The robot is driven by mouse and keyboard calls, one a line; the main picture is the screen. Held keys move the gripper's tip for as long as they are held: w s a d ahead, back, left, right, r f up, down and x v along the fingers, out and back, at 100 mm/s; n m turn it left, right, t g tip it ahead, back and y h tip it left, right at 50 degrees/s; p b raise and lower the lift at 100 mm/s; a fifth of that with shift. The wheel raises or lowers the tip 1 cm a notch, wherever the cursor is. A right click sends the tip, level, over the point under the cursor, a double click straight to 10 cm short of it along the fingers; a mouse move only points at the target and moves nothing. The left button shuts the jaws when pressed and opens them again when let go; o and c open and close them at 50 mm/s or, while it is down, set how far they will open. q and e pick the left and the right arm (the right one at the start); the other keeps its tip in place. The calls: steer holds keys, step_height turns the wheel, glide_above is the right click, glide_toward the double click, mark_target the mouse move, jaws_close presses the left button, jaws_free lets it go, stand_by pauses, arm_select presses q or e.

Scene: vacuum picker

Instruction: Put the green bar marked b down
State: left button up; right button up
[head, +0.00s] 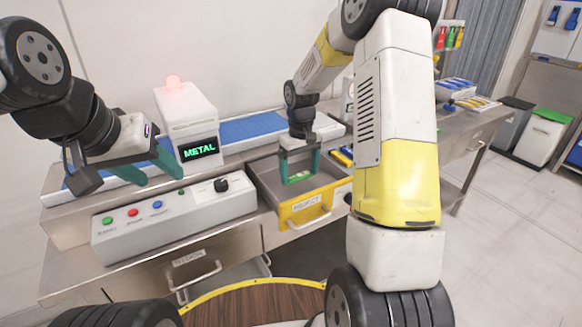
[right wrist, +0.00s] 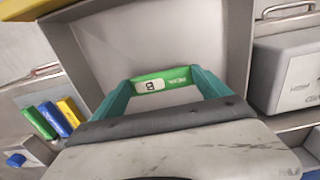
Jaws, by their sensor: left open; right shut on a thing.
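The green bar marked b (head: 299,179) is held between the teal fingers of my right gripper (head: 300,168). Its white label with the letter shows in the right wrist view (right wrist: 178,76). The gripper is shut on the bar and points down at the open grey drawer with the yellow front (head: 311,207), labelled REJECT. The bar is over or inside this drawer; I cannot tell whether it touches the floor. The drawer's grey inside (right wrist: 150,35) looks empty around the bar.
A white unit with a METAL screen (head: 198,149) and a lit red lamp stands by the blue conveyor (head: 254,128). A control box (head: 172,220) with buttons sits in front. Blue and yellow bars (head: 342,156) lie right of the drawer, partly hidden by my right arm.

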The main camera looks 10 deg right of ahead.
mark_target(299, 176)
steer(key=shift+f, duration=1)
steer(key=o, duration=1.3)
steer(key=shift+f, duration=0.15)
steer(key=shift+w, duration=0.1)
step_height(299, 176, up, 12)
steer(key=s+r+m+t, duration=0.2)
steer(key=s+r+t, duration=0.1)
steer(key=s+r, duration=0.9)
steer(key=s+a+m+t+y, duration=0.1)
steer(key=s+a+t+y, duration=0.1)
steer(key=s, duration=1.2)
steer(key=shift+t, duration=0.6)
